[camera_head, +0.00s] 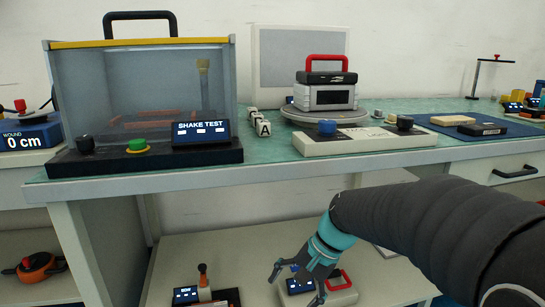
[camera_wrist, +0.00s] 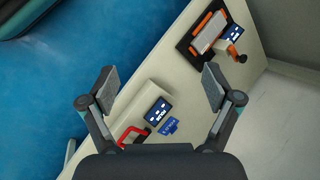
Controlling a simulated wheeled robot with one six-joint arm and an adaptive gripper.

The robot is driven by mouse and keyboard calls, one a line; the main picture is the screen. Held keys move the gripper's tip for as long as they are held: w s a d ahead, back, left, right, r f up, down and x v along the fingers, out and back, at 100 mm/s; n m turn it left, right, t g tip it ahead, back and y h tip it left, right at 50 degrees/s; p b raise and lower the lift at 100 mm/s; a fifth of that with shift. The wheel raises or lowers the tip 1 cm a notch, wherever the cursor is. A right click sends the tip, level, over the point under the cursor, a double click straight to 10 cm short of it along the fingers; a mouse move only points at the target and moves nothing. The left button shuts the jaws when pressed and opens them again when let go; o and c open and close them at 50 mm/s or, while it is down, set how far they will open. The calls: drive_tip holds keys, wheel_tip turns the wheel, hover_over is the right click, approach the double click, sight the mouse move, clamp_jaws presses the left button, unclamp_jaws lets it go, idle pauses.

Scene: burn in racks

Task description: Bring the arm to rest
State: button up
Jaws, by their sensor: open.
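My gripper (camera_head: 296,283) hangs in front of the bench at the lower middle of the head view, near the lower shelf. My arm (camera_head: 430,225) in a dark sleeve reaches in from the right, bent down toward the shelf. In the wrist view my gripper (camera_wrist: 153,90) has its two fingers spread wide apart with nothing between them. Below the fingers is a device with a red handle (camera_wrist: 131,134) and a small dark screen (camera_wrist: 157,111). I cannot tell the exact height of the fingers above the shelf.
The bench top (camera_head: 265,172) carries a clear shake test box (camera_head: 140,90) and a red-handled case (camera_head: 326,90) on a round plate. The lower shelf (camera_head: 245,250) holds a device with a lever (camera_head: 203,282). The blue floor (camera_wrist: 90,70) is clear.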

drive_tip(key=s+d+r+n+t+h, duration=0.2)
drive_tip(key=s+d+n+t+h, duration=0.1)
drive_tip(key=s+d, duration=0.4)
drive_tip(key=s+d+r+n+t+h, duration=0.2)
drive_tip(key=s+d+r+n+t, duration=0.15)
drive_tip(key=s, duration=0.55)
wheel_tip(320, 180, up, 10)
drive_tip(key=p, duration=1)
drive_tip(key=shift+w+d+f+m+g+p, duration=0.15)
drive_tip(key=shift+d+m+g+p, duration=0.2)
drive_tip(key=shift+d+g+p, duration=0.1)
